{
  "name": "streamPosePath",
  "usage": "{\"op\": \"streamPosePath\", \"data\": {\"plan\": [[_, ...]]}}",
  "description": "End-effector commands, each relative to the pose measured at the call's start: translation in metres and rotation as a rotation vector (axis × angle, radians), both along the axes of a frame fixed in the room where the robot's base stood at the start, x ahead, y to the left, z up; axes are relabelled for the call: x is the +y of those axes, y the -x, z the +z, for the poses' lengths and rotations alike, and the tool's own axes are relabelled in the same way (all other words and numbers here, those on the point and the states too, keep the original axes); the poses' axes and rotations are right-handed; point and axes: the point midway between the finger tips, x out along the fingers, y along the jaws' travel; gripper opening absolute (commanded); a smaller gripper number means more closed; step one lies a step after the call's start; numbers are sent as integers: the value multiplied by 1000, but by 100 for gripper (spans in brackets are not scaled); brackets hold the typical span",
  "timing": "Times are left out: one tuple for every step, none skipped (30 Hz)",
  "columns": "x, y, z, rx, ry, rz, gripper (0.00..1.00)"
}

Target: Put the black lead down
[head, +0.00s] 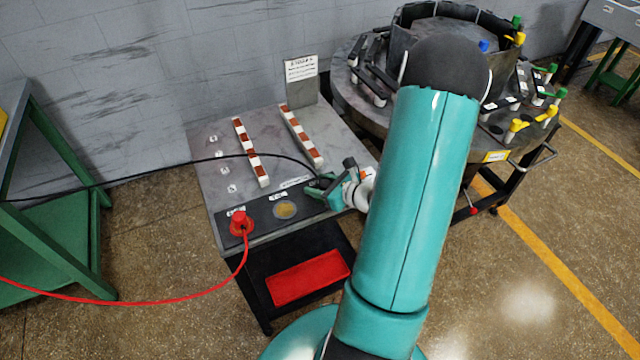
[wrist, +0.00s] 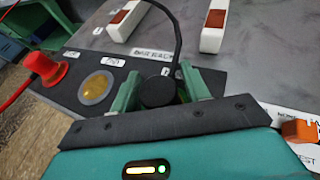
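The black lead (head: 150,174) runs in from the left edge and arches over the table to my gripper (head: 322,187) in the head view. In the wrist view its round black plug (wrist: 158,92) sits between the two green fingers of my gripper (wrist: 163,90), with the cable rising from it. The fingers appear closed on the plug. The plug is over or at the right part of a dark strip (head: 262,214) along the table's front edge. Whether its underside touches the strip is hidden.
A red plug (head: 240,222) with a red cable stands at the strip's left end, beside a gold disc (head: 285,210). Two red-and-white bars (head: 250,152) (head: 301,135) lie farther back on the grey table (head: 213,172). A round furnace fixture (head: 345,88) stands at the back right.

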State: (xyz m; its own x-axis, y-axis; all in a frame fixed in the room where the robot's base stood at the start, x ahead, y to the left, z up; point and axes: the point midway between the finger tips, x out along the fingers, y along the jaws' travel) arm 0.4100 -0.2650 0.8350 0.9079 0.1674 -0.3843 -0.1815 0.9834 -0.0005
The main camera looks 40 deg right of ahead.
Motion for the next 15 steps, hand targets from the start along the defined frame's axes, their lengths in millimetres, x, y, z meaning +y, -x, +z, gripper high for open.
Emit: {"op": "streamPosePath", "data": {"plan": [[0,0,0,0,0,0,53],[0,0,0,0,0,0,53],[0,0,0,0,0,0,53],[0,0,0,0,0,0,53],[0,0,0,0,0,0,53],[0,0,0,0,0,0,53],[0,0,0,0,0,0,53],[0,0,0,0,0,0,53],[0,0,1,0,0,0,53],[0,0,2,0,0,0,53],[0,0,3,0,0,0,53],[0,1,5,-1,1,0,53],[-1,4,5,0,0,-1,53],[-2,7,7,0,2,-1,53],[-3,12,9,0,2,-2,53]]}}
